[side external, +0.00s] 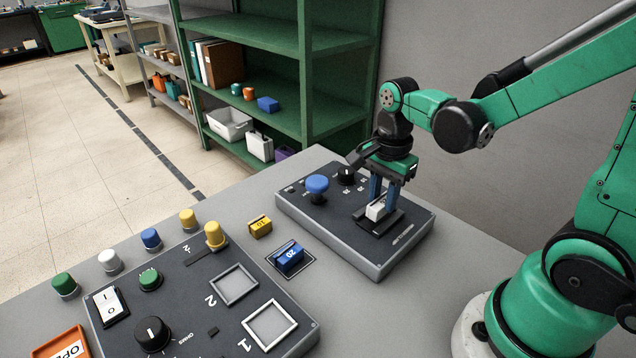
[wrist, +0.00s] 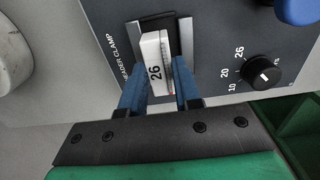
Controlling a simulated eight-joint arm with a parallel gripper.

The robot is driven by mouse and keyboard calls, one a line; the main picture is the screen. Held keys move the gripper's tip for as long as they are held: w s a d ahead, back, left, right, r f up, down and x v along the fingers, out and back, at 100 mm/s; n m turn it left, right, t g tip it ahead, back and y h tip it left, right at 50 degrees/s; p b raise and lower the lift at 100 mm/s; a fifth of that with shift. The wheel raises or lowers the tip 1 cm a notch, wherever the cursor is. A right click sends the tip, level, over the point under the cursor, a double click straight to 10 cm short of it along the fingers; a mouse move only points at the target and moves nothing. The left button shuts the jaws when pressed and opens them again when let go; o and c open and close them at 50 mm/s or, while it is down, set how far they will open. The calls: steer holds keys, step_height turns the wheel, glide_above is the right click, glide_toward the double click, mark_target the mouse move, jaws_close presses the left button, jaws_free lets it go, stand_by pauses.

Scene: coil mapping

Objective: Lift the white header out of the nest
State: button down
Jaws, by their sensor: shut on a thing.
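The white header (side external: 376,211) is in the dark nest (side external: 390,222) on the clamp box at the right of the side external view.
The clamp box (side external: 330,232) has a blue knob (side external: 317,187) and a black dial (side external: 346,176) left of my gripper. A panel with square frames (side external: 234,285) stands at front left.

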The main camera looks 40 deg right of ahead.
mark_target(382, 200)
steer(key=shift+r, duration=2.15)
